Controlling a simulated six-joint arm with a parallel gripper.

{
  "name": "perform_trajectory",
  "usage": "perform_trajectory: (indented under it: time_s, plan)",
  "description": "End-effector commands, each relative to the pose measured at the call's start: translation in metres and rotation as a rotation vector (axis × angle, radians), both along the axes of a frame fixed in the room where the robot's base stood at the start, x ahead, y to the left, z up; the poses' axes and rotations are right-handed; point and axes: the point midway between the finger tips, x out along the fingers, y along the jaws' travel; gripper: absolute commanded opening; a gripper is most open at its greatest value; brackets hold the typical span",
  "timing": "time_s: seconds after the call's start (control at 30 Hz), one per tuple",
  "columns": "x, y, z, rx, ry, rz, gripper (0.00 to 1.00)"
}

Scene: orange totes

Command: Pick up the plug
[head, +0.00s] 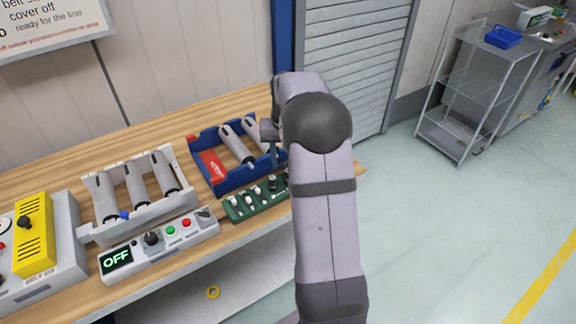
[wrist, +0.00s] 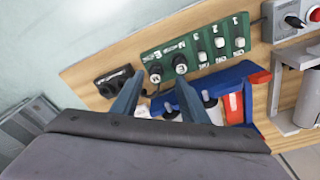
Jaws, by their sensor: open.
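I cannot clearly make out the plug. My gripper (wrist: 160,95) is open, its two grey fingers apart over the worktop beside the green panel. Between the fingers, in the wrist view, are a short dark curved cord and a small whitish piece (wrist: 168,115), partly hidden; I cannot tell if this is the plug. A black block (wrist: 113,82) lies on the wood left of the panel. The green panel (wrist: 205,48) carries round dark knobs and white switches. In the head view my gripper (head: 270,133) is by the blue tray's right side, mostly hidden by my arm.
A blue tray (head: 218,187) holds grey rollers and a red piece. A white rack (head: 146,226) with rollers stands left of it, behind a control box (head: 160,247) reading OFF. A yellow-covered machine (head: 35,243) is farther left. The wooden worktop (head: 120,150) has bare strips behind them.

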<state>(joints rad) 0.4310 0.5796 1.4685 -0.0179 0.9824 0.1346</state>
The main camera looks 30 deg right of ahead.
Motion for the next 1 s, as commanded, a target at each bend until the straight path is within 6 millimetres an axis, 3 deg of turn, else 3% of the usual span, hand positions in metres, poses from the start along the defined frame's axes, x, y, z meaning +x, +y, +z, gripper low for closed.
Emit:
perform_trajectory:
  time_s: [0.1, 0.33, 0.8, 1.0]
  plan:
    - [0.005, -0.014, 0.006, -0.002, -0.005, -0.026, 0.4]
    - [0.007, -0.018, 0.004, -0.003, -0.005, -0.033, 0.4]
    - [0.01, -0.018, -0.018, -0.003, -0.005, -0.032, 0.4]
    - [0.015, -0.017, -0.037, -0.002, -0.003, -0.032, 0.4]
